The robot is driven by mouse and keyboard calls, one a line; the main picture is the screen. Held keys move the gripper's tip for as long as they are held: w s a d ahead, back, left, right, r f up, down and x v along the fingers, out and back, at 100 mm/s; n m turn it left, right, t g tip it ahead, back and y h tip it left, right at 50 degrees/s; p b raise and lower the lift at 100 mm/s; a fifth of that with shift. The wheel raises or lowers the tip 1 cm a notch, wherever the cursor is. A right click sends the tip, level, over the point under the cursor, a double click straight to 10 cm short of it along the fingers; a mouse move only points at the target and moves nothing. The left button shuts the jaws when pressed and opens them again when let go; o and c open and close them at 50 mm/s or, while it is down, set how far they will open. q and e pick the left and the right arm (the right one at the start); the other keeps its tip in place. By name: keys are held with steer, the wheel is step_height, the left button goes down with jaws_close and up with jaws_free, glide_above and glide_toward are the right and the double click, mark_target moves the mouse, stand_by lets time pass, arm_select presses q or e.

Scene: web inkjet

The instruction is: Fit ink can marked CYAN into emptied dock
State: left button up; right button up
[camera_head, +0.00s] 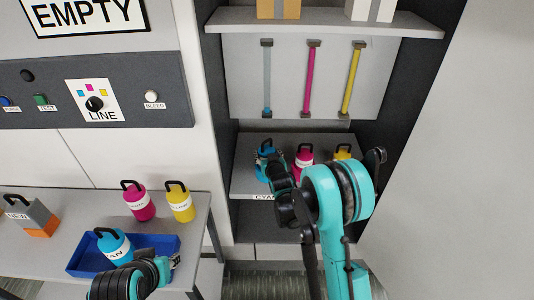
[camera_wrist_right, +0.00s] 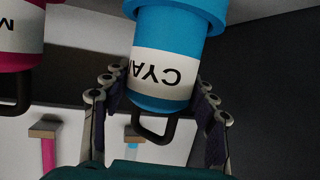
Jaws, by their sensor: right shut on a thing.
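A cyan can (camera_head: 263,150) with a black handle stands at the left of the dock shelf. In the right wrist view the cyan can (camera_wrist_right: 165,85) shows upside down, with "CYA" readable on its white band. My right gripper (camera_head: 277,172) is shut on it, one finger on each side; the arm hides part of the can in the head view. A second cyan can (camera_head: 114,244), its label ending in "AN", sits in the blue tray (camera_head: 88,262) on the table. My left arm's dark end (camera_head: 130,276) is in front of that tray; its fingers are not clear.
Magenta (camera_head: 304,156) and yellow (camera_head: 343,152) cans stand right of the gripped can on the dock shelf (camera_head: 241,180). Another magenta can (camera_head: 139,202) and yellow can (camera_head: 180,204) stand behind the tray. A grey and orange block (camera_head: 36,218) is left. Cabinet walls flank the dock.

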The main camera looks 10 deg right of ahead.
steer(key=shift+f, duration=0.7)
steer(key=o, duration=1.6)
steer(key=shift+o, duration=0.2)
steer(key=shift+f, duration=0.1)
steer(key=shift+s, duration=0.1)
steer(key=v, duration=1.2)
